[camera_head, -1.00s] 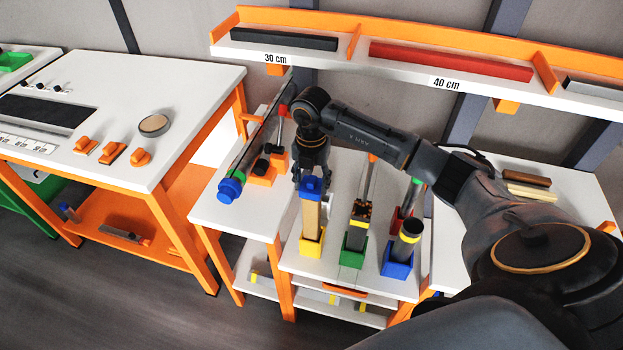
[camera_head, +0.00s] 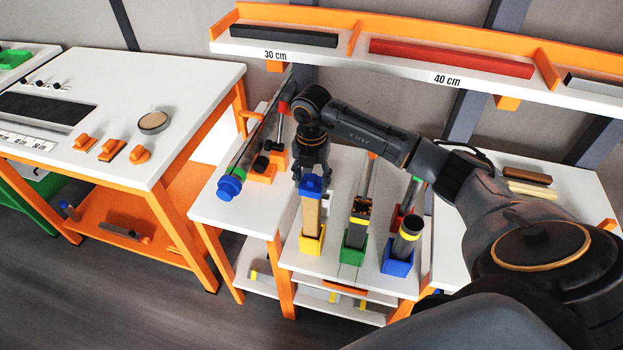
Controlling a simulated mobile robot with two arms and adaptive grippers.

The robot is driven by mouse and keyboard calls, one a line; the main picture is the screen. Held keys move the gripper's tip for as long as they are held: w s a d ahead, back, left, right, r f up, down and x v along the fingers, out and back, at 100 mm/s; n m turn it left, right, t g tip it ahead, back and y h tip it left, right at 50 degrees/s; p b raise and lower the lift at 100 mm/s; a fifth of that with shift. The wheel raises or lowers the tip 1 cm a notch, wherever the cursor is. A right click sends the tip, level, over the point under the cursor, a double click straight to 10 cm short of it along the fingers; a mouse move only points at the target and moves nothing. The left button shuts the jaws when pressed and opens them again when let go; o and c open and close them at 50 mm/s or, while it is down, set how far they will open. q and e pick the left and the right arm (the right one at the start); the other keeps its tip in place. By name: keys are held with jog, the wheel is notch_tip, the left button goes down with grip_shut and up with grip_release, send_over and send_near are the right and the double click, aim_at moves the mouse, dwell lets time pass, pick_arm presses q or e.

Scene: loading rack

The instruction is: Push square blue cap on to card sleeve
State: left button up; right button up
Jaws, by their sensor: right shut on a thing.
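The square blue cap (camera_head: 311,185) is at the top of the tan card sleeve (camera_head: 311,216). The sleeve stands upright in a yellow square holder (camera_head: 312,240) on the white rack table. My right gripper (camera_head: 311,172) points down from above and is shut on the blue cap. Whether the cap is fully seated on the sleeve is too small to tell. My left gripper is not in view.
A green holder (camera_head: 352,255) and a blue holder (camera_head: 397,263) with upright tubes stand to the right. A long tube with a round blue end (camera_head: 229,187) lies at the left. A shelf (camera_head: 400,65) runs behind.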

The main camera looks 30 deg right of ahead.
aim_at(312, 189)
jog(key=shift+f+b, duration=1.05)
jog(key=shift+f, duration=0.45)
dwell(0.9)
jog(key=shift+s+f, duration=0.1)
dwell(1.0)
jog(key=o, duration=0.9)
notch_tip(312, 189, up, 12)
dwell(0.4)
